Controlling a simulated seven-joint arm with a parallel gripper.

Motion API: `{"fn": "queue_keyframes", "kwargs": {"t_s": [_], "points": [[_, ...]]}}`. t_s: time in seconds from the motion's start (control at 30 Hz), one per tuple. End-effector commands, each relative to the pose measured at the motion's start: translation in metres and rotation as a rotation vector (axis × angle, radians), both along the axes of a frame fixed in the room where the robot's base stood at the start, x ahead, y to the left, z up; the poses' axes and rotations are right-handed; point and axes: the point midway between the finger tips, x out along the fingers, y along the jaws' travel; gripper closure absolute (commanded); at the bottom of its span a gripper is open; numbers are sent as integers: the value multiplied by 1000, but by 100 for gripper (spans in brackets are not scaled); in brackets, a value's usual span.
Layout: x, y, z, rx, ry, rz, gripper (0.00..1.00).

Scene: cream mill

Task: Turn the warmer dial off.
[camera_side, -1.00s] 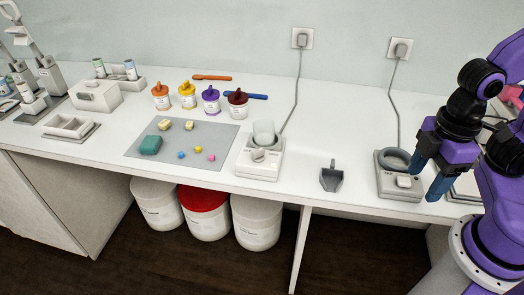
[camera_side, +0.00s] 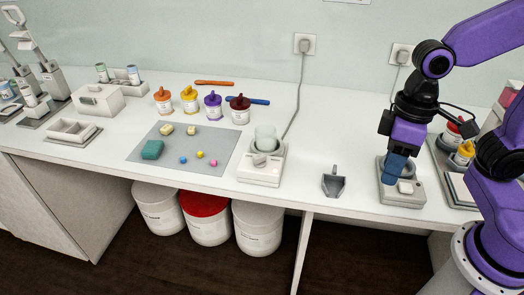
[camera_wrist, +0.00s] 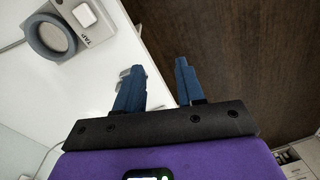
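A white device (camera_side: 258,176), which looks like the warmer, stands at the middle of the counter's front edge with a clear beaker (camera_side: 265,138) on it. Its dial is too small to make out, so I cannot tell its setting. My gripper (camera_side: 390,180) points down over the front of another device at the right, well to the right of the beaker device. In the wrist view my gripper (camera_wrist: 157,68) has its two blue fingers apart with nothing between them. The beaker device is not visible in the wrist view.
The right-hand device (camera_side: 403,200) has a grey ring and a white square button; the wrist view shows it (camera_wrist: 75,28) marked "TAP". A grey scoop (camera_side: 333,185) lies between the devices. Lidded jars (camera_side: 212,107) and a grey mat (camera_side: 205,137) are farther left.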

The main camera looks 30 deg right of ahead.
Motion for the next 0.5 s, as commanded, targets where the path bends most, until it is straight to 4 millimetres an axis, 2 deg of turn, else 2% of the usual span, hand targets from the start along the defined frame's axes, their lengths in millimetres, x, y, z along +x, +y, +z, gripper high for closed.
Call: {"fn": "queue_keyframes", "kwargs": {"t_s": [0.2,0.5], "points": [[50,27,13,24,62,-394,62],[119,53,30,61,158,-927,62]]}}
